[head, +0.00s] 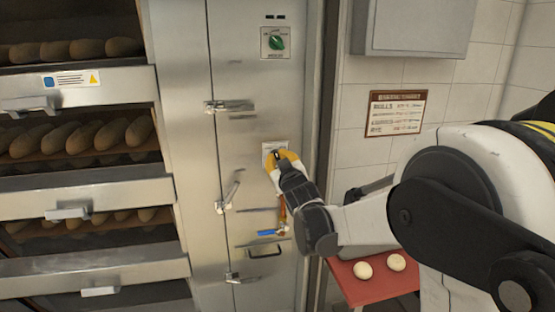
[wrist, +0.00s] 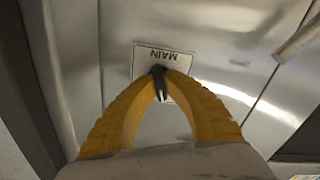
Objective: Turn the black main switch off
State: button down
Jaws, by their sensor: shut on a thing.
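The black main switch (wrist: 159,84) shows in the wrist view as a dark handle between my yellow fingertips. It sits on a light plate (wrist: 176,59) that reads "MAIN", upside down in this view. My gripper (wrist: 160,72) is shut on the switch, with one yellow finger on each side. In the head view my gripper (head: 279,157) is at the plate (head: 270,147) on the steel oven panel. There the fingers and wrist hide most of the switch, so its turn angle is hard to tell.
A green knob (head: 276,43) is higher on the panel. A latch handle (head: 229,106) and a lever (head: 229,191) are close to the left. A blue-handled valve (head: 271,232) is below my wrist. A red board (head: 377,284) with dough balls stands lower right.

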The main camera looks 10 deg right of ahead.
jog(key=n, duration=0.4)
jog(key=shift+n, duration=0.4)
dwell(0.4)
jog(key=c, duration=1.5)
grip_release()
jog(key=shift+s, duration=0.1)
jog(key=s, duration=1.1)
jog(key=shift+s, duration=0.4)
